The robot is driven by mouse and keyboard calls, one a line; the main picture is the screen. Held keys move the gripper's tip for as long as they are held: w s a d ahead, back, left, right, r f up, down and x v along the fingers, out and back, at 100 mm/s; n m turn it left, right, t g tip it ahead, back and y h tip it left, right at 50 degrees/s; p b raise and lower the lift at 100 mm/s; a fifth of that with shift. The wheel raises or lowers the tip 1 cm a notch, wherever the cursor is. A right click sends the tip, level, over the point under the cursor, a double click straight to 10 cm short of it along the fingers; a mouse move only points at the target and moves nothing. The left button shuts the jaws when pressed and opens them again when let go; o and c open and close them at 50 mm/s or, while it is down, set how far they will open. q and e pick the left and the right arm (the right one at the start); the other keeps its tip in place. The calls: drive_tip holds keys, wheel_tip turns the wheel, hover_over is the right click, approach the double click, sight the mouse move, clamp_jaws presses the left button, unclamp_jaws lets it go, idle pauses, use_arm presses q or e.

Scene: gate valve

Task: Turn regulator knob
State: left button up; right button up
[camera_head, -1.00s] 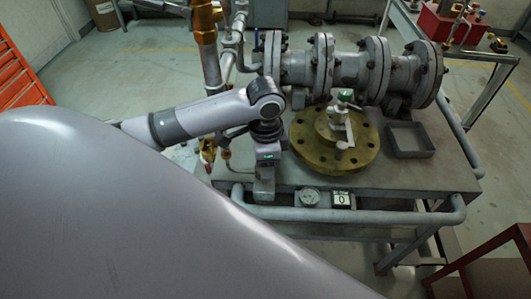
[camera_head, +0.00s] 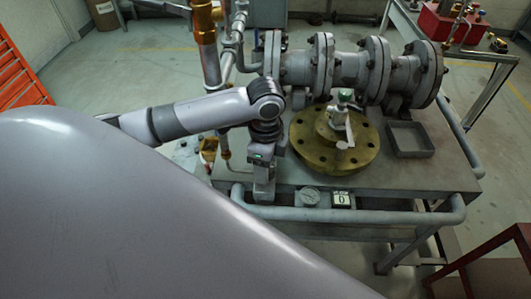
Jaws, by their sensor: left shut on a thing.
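My left gripper (camera_head: 263,192) points down at the front left of the grey workbench. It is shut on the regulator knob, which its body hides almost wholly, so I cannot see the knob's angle. Just to the right, on the bench's front edge, are a small round gauge (camera_head: 309,196) and a white counter plate (camera_head: 341,199) that seems to read 0. My right gripper is not in view.
The grey workbench (camera_head: 410,178) carries a brass flange disc (camera_head: 307,152) with a valve handle (camera_head: 338,117), a flanged pipe (camera_head: 345,70) and an empty square tray (camera_head: 411,140). Brass and grey pipes (camera_head: 206,55) rise behind my left wrist. A grey rail (camera_head: 405,218) runs along the front.

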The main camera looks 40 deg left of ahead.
use_arm(q)
drive_tip(key=o, duration=1)
drive_tip(key=shift+o, duration=0.2)
